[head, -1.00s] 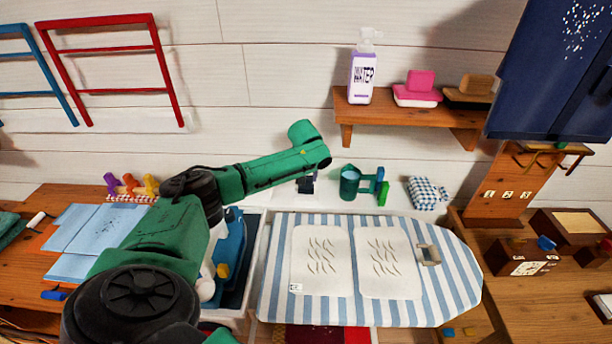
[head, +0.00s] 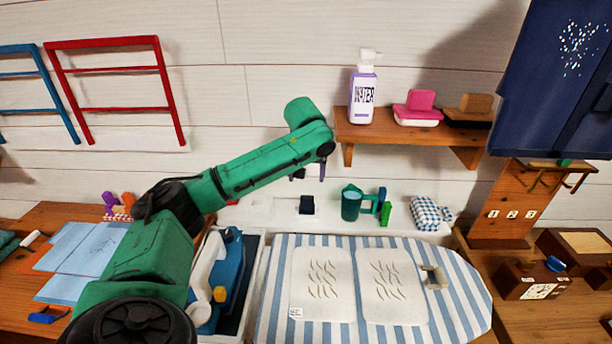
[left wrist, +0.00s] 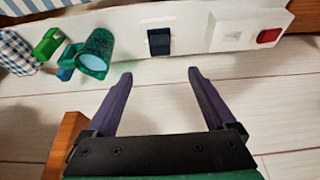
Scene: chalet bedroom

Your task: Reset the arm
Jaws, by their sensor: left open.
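My left arm comes in from the left in the head view, and my left gripper (head: 309,173) is raised near the wall, left of the wooden shelf. In the left wrist view the left gripper (left wrist: 160,75) has its two purple fingers wide apart with nothing between them. Beyond the fingertips are the white ledge (left wrist: 195,34) and a dark block (left wrist: 159,41). My right gripper is in neither view.
A green mug (head: 351,203) stands below. A striped ironing board (head: 452,300) and a bin with a blue iron (head: 233,270) lie in front.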

